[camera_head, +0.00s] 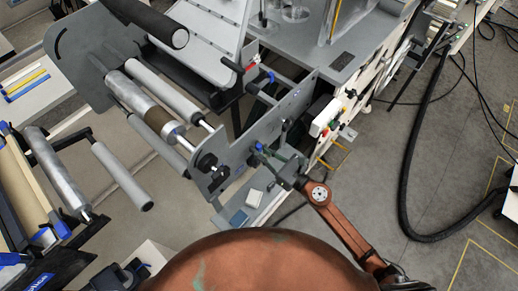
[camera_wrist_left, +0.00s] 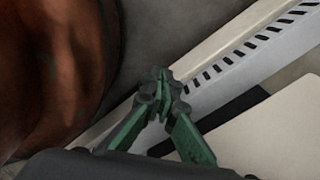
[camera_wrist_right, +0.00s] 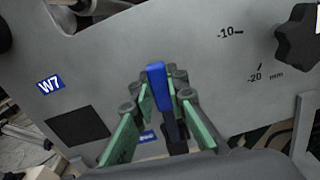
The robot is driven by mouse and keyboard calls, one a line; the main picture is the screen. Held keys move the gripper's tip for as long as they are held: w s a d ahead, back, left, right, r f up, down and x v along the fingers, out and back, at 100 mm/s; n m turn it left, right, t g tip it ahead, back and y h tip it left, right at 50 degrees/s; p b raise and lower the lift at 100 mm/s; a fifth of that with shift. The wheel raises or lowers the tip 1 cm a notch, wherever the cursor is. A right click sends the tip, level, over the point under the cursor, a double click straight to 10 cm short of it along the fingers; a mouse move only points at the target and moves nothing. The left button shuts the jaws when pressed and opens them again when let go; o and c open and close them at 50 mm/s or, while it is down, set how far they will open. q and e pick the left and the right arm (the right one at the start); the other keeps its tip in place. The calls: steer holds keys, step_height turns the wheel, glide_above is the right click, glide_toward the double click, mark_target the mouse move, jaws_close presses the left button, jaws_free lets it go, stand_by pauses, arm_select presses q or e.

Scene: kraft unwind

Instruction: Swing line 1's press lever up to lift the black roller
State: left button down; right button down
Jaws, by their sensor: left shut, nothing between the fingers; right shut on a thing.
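My right gripper (camera_head: 262,150) is at the side plate (camera_head: 232,155) of the machine. In the right wrist view, the right gripper (camera_wrist_right: 158,85) is shut on a blue-tipped lever (camera_wrist_right: 156,73), with green-faced fingers on both sides of it. The lever's dark lower part shows between the fingers. The black roller (camera_head: 148,20) lies at the upper left of the head view; whether it touches anything beneath cannot be told. My left gripper (camera_wrist_left: 163,88) is shut and empty in the left wrist view, above a pale surface and a slotted rail.
The plate carries a blue W7 label (camera_wrist_right: 50,85), a millimetre scale and a black star knob (camera_wrist_right: 298,37). Grey rollers (camera_head: 122,175) and a brown core (camera_head: 158,122) stand left of the plate. A black hose (camera_head: 408,180) lies on the floor at right.

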steer(key=c, duration=1.9)
jaws_free()
steer(key=shift+a, duration=0.1)
steer(key=shift+s, duration=0.1)
steer(key=v, duration=1.2)
